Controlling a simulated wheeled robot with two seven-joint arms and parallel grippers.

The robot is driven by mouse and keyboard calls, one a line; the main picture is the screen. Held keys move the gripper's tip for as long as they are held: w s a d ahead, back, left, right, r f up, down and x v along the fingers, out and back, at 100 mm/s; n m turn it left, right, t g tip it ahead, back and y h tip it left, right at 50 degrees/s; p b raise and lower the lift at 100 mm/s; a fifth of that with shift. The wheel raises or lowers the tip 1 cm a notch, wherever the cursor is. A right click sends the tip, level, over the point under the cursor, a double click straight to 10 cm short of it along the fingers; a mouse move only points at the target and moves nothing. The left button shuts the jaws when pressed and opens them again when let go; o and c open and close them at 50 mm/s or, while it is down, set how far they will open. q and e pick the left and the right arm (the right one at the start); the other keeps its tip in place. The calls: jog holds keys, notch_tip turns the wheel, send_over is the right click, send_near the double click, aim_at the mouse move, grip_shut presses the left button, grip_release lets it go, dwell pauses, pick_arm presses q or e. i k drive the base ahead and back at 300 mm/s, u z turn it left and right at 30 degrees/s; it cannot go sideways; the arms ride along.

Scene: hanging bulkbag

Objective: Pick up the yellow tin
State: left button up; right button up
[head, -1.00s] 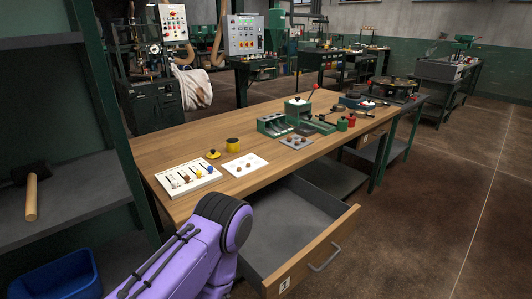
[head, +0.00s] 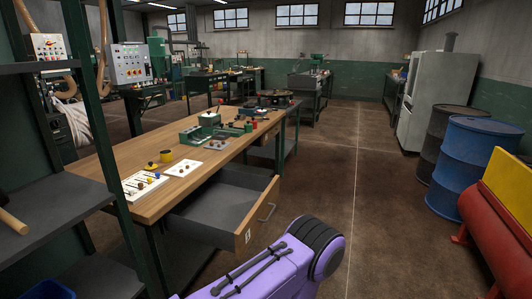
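The yellow tin (head: 166,156) stands upright on the wooden workbench (head: 111,163), near its left part in the head view. It is small and round with a dark top. A smaller yellow piece with a dark knob (head: 151,166) sits just left of it. A purple arm link of mine comes in at the bottom of the view, well short of the tin. Neither of my grippers shows, so I cannot see what they hold.
An open drawer (head: 214,212) juts from the bench front. White boards with small parts (head: 143,186) lie near the tin. A shelf rack (head: 50,205) stands at the left. Blue (head: 468,166) and dark drums (head: 446,138) stand at the right. The middle floor is clear.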

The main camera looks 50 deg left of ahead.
aim_at(165, 155)
jog(key=u, duration=0.25)
jog(key=i, duration=1.85)
jog(key=u, duration=0.45)
jog(key=i, duration=2)
jog(key=u, duration=1.2)
jog(key=i, duration=1)
jog(key=u, duration=1)
